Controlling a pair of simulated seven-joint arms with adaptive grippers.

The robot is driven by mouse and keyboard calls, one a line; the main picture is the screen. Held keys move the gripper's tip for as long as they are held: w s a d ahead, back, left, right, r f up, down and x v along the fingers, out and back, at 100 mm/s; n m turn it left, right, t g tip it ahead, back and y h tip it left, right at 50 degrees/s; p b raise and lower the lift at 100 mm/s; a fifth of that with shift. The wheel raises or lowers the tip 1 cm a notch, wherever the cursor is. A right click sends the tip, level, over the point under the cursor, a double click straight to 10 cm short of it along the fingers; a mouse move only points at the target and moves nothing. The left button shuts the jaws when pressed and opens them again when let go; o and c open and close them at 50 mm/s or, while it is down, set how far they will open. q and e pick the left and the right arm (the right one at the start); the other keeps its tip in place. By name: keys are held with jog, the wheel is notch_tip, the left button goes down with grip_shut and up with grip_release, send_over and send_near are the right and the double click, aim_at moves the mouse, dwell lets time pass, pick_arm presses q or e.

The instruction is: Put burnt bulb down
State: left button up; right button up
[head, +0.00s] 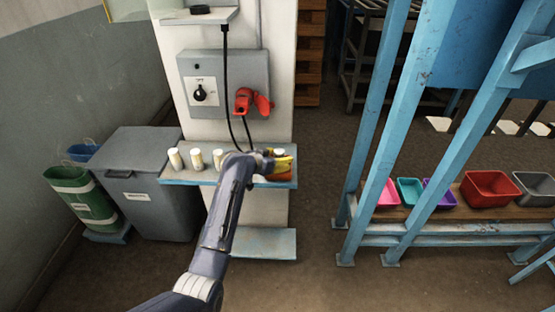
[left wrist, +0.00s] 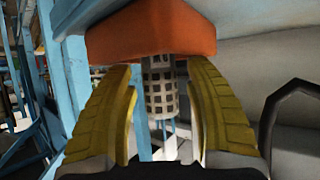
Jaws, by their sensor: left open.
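My left gripper (head: 281,163) has yellow fingers and is at the right end of a narrow shelf (head: 205,181) on the white pillar. In the left wrist view the gripper (left wrist: 161,78) is open. Its fingers stand on either side of a grey cylinder with a grid of dark holes (left wrist: 160,95). The cylinder meets the underside of an orange block (left wrist: 150,35). I cannot tell whether this cylinder is the burnt bulb. Several pale bulb-like cylinders (head: 197,159) stand upright in a row on the shelf, left of the gripper. My right gripper is not in view.
A lidded grey bin (head: 145,180) stands left. Coloured trays, including a red one (head: 489,190), stand right behind blue posts (head: 375,120).

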pick_arm(q)
jog(key=shift+r, duration=0.2)
jog(key=v, duration=1.2)
jog(key=s+a+f+n+g+y, duration=0.15)
jog(key=s+a+f, duration=0.4)
jog(key=f, duration=1.05)
jog(key=s+a+f+n+y, duration=0.1)
jog(key=s+a+f+y, duration=0.1)
jog(key=s+f, duration=1)
jog(key=s+a+f+n+g+y, duration=0.15)
jog(key=s+a+f, duration=0.3)
jog(key=f, duration=1.45)
jog(key=s+a+f+g+y, duration=0.1)
jog(key=s+a+f, duration=0.1)
jog(key=s+f, duration=0.75)
jog(key=s+a+f+g+y, duration=0.15)
jog(key=s+f, duration=0.45)
jog(key=s, duration=0.7)
jog(key=s+a+f+g, duration=0.1)
jog(key=s+f, duration=0.2)
jog(key=s, duration=0.7)
jog(key=s+a+f+g, duration=0.2)
jog(key=s+f, duration=0.1)
jog(key=s, duration=0.7)
jog(key=shift+s+a+m, duration=0.2)
jog(key=shift+a+m, duration=0.1)
jog(key=shift+a, duration=0.05)
